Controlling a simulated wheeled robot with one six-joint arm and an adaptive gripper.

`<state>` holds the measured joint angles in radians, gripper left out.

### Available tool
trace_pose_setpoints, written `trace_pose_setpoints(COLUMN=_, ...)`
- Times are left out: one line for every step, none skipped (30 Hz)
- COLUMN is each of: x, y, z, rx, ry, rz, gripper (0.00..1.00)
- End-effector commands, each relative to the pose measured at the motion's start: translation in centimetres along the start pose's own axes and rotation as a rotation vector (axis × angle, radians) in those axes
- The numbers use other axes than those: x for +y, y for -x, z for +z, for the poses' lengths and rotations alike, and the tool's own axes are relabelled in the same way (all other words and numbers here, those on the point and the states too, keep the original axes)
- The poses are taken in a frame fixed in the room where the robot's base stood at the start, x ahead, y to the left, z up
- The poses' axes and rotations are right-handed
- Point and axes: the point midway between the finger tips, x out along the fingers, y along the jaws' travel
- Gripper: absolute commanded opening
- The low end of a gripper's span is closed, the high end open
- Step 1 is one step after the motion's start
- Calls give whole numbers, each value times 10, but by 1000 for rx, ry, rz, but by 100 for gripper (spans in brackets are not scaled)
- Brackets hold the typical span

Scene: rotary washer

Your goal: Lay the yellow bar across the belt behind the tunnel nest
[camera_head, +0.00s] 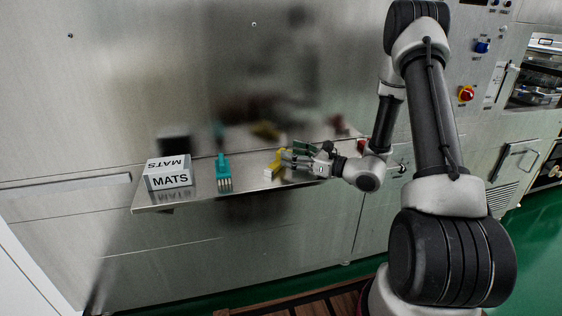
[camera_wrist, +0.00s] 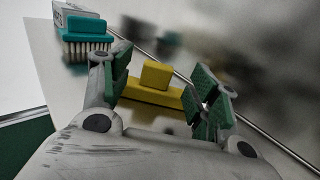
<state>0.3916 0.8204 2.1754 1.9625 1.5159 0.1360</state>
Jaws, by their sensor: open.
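The yellow bar (camera_wrist: 150,93) lies on the metal shelf (camera_head: 200,192), with a raised yellow block on its middle. In the head view the yellow bar (camera_head: 274,162) is partly hidden by my gripper. My gripper (camera_head: 288,162) is open, and its green-padded fingers stand apart on either side of the bar. In the wrist view my gripper (camera_wrist: 165,80) has the bar between its fingers, with a gap beside the raised block. I cannot make out a belt or a tunnel nest in either view.
A box marked MATS (camera_head: 168,174) and a teal brush (camera_head: 223,171) stand on the shelf left of the bar. The brush also shows in the wrist view (camera_wrist: 86,32). A steel wall rises behind the shelf. A red knob (camera_head: 466,94) is on the panel at right.

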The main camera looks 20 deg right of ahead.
Motion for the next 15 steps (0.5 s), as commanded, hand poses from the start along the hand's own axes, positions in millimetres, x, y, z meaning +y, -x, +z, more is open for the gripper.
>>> trace_pose_setpoints(x=1, y=-9, z=1, rx=0, ry=2, rz=4, gripper=61)
trace_pose_setpoints(x=1, y=-14, z=1, rx=0, ry=3, rz=5, gripper=61)
trace_pose_setpoints(x=1, y=-21, z=1, rx=1, ry=2, rz=4, gripper=61)
trace_pose_setpoints(x=1, y=-25, z=1, rx=1, ry=2, rz=4, gripper=61)
trace_pose_setpoints(x=1, y=-30, z=1, rx=0, ry=2, rz=5, gripper=61)
trace_pose_setpoints(x=1, y=-34, z=1, rx=0, ry=2, rz=3, gripper=61)
trace_pose_setpoints(x=1, y=-37, z=1, rx=0, ry=1, rz=3, gripper=61)
trace_pose_setpoints(x=1, y=-39, z=1, rx=0, ry=1, rz=3, gripper=61)
trace_pose_setpoints(x=1, y=-40, z=1, rx=1, ry=1, rz=3, gripper=61)
trace_pose_setpoints(x=1, y=-41, z=1, rx=1, ry=1, rz=2, gripper=61)
trace_pose_setpoints(x=1, y=-41, z=1, rx=1, ry=1, rz=2, gripper=61)
trace_pose_setpoints(x=1, y=-41, z=1, rx=1, ry=1, rz=2, gripper=61)
trace_pose_setpoints(x=1, y=-41, z=1, rx=1, ry=1, rz=2, gripper=61)
trace_pose_setpoints(x=1, y=-41, z=1, rx=1, ry=1, rz=2, gripper=61)
trace_pose_setpoints(x=1, y=-41, z=1, rx=1, ry=1, rz=2, gripper=61)
